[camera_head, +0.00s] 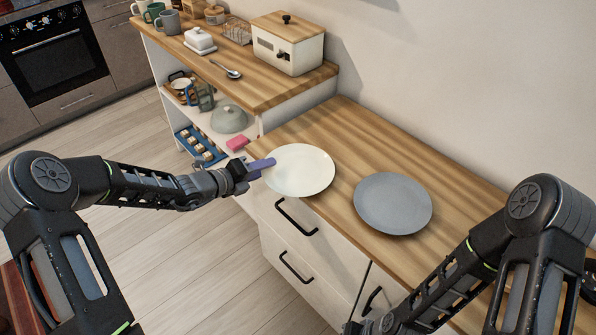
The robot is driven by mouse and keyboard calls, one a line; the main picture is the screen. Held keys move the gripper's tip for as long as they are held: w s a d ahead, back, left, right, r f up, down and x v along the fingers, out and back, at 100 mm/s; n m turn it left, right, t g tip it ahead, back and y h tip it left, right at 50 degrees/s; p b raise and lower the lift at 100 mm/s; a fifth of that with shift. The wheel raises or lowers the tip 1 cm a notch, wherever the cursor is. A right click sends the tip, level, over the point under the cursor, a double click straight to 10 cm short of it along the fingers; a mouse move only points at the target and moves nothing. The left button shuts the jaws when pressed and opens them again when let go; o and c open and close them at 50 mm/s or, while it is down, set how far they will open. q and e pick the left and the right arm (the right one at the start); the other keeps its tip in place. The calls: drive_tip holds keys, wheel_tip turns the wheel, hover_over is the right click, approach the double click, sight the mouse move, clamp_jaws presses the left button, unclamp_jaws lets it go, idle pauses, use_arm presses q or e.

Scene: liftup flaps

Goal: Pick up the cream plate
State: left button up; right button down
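The cream plate (303,171) is round and lies at the left end of the wooden counter, its left rim by the front edge. My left gripper (264,166) reaches in from the left, with its bluish-purple fingers at the plate's left rim. The upper fingertip overlaps the rim in the picture. I cannot tell whether the fingers are closed on it or only beside it. My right arm comes in from the lower right. Its wrist (378,325) is at the bottom edge, and its fingers cannot be made out.
A grey plate (393,203) lies on the counter (345,130), right of the cream plate and apart from it. Drawers with black handles (296,216) are below. A shelf unit with a bread box (288,48), spoon (226,69) and pink block (238,143) stands behind left.

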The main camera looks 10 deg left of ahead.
use_arm(q)
clamp_jaws()
idle(0.3)
idle(1.2)
